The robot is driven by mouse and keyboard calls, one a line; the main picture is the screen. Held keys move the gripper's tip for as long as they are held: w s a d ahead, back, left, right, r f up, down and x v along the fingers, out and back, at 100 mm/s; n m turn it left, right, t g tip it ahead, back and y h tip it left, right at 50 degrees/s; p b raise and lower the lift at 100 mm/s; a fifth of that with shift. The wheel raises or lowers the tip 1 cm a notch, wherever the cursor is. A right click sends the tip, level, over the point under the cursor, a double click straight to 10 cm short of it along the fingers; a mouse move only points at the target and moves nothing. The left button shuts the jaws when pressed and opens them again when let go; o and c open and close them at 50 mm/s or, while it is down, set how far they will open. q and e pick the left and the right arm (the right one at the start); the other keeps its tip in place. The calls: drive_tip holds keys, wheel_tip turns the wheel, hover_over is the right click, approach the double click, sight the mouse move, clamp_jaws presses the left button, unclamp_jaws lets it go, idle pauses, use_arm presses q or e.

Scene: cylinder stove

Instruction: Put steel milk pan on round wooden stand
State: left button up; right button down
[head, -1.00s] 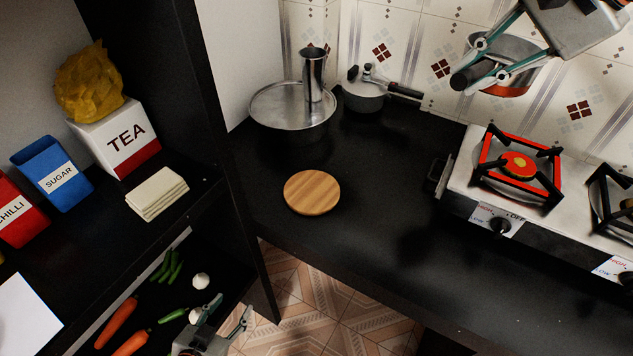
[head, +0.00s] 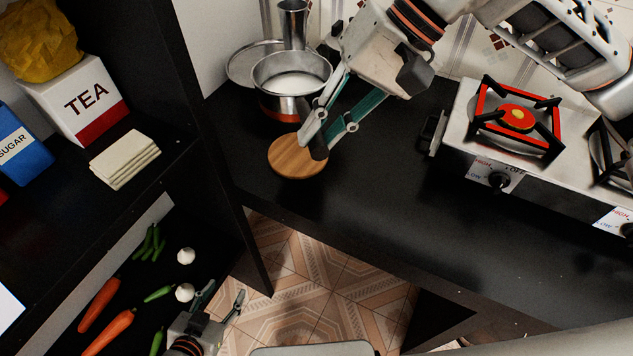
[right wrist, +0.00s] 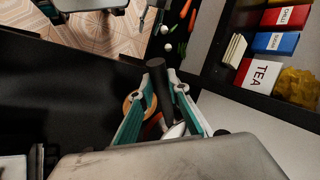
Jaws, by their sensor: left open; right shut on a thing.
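The steel milk pan (head: 290,78) with a copper-coloured base is upright in the head view. My right gripper (head: 325,142) is shut on its dark handle, which shows between the fingers in the right wrist view (right wrist: 158,85). The round wooden stand (head: 292,160) lies flat on the black counter, partly hidden by the right gripper's fingers. The pan appears above and behind the stand in the picture, apart from it; its exact height is unclear. My left gripper (head: 222,298) is open and empty, low near the vegetable shelf.
A wide steel pan (head: 243,62) with a steel cup (head: 292,22) stands behind the milk pan. The stove (head: 505,135) is at right. A shelf at left holds a tea box (head: 82,100), folded cloth (head: 125,160) and vegetables. The counter's front middle is clear.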

wheel_tip(320, 180, down, 15)
idle(0.6)
drive_tip(key=shift+f, duration=0.2)
drive_tip(key=c, duration=1.9)
unclamp_jaws()
